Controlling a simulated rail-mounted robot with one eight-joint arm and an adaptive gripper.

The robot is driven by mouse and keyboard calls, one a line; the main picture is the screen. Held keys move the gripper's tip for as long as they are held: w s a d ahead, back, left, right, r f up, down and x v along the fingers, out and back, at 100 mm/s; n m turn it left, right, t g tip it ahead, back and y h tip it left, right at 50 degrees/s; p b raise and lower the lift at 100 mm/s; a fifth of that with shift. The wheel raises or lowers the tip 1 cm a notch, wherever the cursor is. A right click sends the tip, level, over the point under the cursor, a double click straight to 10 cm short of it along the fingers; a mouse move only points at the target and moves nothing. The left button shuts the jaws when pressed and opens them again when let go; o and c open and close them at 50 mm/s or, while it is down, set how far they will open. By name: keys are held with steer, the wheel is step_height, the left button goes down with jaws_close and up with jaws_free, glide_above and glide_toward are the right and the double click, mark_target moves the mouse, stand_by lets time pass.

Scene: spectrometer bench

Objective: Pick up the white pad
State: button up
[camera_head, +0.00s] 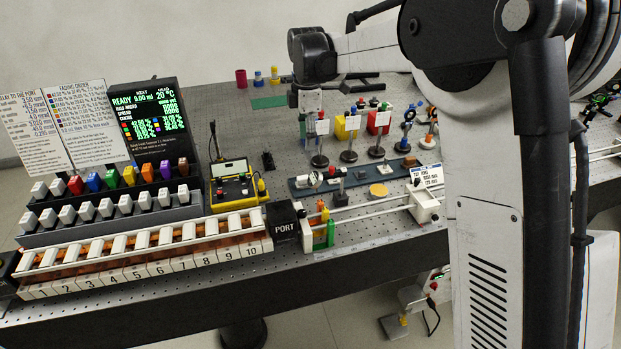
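I cannot tell for sure which thing is the white pad. Several small white blocks (105,208) stand in the lower row of the dark stepped rack at the left, and a few more white ones (57,187) stand in its upper row beside coloured ones. White bars lie across the numbered tray (142,239) in front of the rack. My gripper (309,102) hangs from the end of my arm over the back of the bench, well to the right of the rack and tray. It is small and dark here, and its fingers cannot be made out.
A black PORT box (283,221) stands at the tray's right end, beside a rail. A yellow control box (233,186) and a lit screen (150,120) stand near the rack. Optics posts crowd the bench middle. My arm covers the right side.

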steer(key=f, duration=0.1)
glide_above(303, 177)
steer(key=d, duration=0.1)
step_height(303, 177, down, 8)
steer(key=shift+w+f, duration=0.1)
steer(key=f, duration=0.2)
steer(key=a+f, duration=0.1)
steer(key=f, duration=0.1)
steer(key=shift+f+p, duration=0.15)
steer(key=shift+p, duration=0.15)
steer(key=shift+f, duration=0.45)
jaws_close()
